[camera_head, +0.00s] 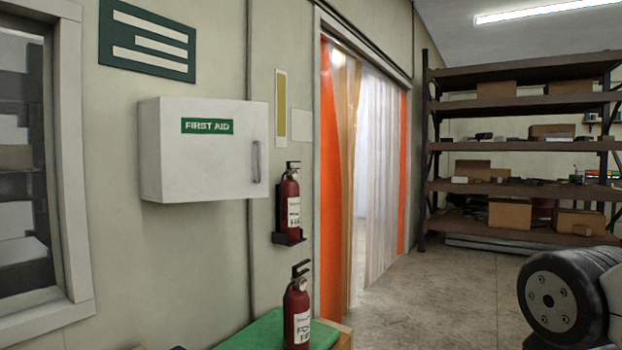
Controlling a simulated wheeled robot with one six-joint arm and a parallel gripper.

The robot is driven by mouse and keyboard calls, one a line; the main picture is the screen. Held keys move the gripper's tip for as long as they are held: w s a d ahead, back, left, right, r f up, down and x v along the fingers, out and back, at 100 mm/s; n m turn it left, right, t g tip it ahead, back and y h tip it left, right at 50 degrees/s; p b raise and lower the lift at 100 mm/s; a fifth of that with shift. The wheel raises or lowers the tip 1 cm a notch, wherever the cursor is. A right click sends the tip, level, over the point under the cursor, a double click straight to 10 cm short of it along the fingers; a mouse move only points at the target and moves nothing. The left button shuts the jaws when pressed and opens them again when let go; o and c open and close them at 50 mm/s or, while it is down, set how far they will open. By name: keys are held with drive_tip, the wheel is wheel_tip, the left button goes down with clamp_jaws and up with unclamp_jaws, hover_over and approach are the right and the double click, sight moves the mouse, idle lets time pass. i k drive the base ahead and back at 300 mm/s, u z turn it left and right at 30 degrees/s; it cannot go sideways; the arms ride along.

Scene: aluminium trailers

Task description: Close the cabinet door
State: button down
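The white first aid cabinet (150,150) is mounted on the wall at the left of the head view. Its door (210,160) is the white front panel, with a green FIRST AID label and an upright grey handle (256,162) near its right edge. The door's right edge appears to stand a little out from the wall line, so it looks slightly ajar. The opening behind it is hidden, so I cannot tell how wide the gap is. My gripper is not in view.
One red extinguisher (290,205) hangs on the wall right of the cabinet. Another (297,310) stands below on a green surface (255,332). A strip-curtain doorway (375,165) and loaded shelves (520,145) lie beyond. The floor (450,290) at centre right is clear.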

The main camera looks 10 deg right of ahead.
sight(212, 149)
drive_tip(key=z, duration=0.8)
drive_tip(key=i, duration=1.1)
drive_tip(key=u, duration=0.1)
